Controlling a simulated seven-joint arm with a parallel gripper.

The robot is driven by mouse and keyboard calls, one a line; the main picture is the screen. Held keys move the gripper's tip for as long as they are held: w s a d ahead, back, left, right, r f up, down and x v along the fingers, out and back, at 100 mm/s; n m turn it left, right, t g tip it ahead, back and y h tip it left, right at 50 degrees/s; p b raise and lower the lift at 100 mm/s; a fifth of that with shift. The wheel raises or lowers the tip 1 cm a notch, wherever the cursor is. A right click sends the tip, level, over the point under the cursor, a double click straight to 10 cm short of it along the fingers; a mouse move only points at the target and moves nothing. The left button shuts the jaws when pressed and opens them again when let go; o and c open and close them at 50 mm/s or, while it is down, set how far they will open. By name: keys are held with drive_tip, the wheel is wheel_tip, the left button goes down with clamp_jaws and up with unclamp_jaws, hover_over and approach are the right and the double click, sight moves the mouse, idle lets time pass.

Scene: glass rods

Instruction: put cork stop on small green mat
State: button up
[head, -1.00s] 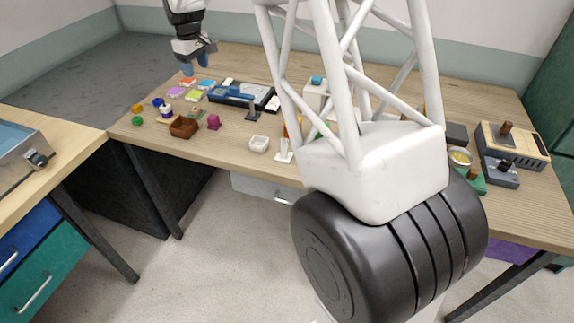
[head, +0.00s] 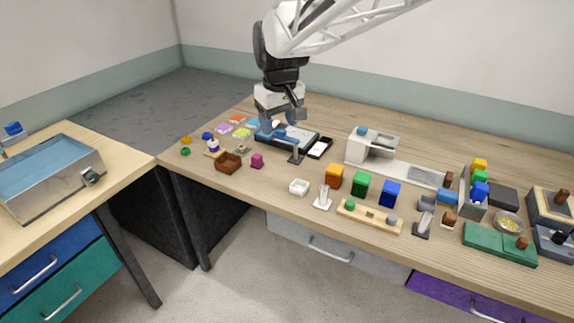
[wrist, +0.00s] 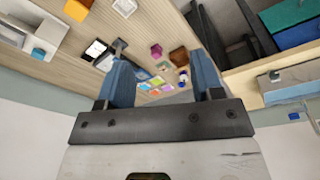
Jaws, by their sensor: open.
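The small green mat (head: 242,133) is a flat yellow-green square among several coloured mats on the left part of the wooden table. I cannot pick out the cork stop with certainty. One small brown piece (head: 449,218) stands on the right part of the table, and it is too small to identify. My gripper (head: 282,127) is open, its blue fingers over the dark tray, to the right of the mats. In the wrist view, its two fingers (wrist: 158,64) are spread apart with nothing held between them, and the mats show small beyond them.
The dark tray (head: 311,139) lies right of the mats. A brown box (head: 228,163), a magenta block (head: 257,161) and a white dish (head: 299,187) stand near the front edge. Coloured blocks, a white machine (head: 367,146) and a green case (head: 483,238) crowd the right.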

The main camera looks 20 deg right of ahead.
drive_tip(key=s+f+m, duration=0.1)
drive_tip(key=s+f, duration=0.1)
drive_tip(key=s, duration=1.1)
drive_tip(key=s+d+f+m+t, duration=0.1)
drive_tip(key=s+f+m, duration=0.1)
drive_tip(key=s, duration=1.1)
drive_tip(key=shift+s+d+f+m, duration=0.2)
drive_tip(key=shift+f+m, duration=0.1)
drive_tip(key=shift+f, duration=0.4)
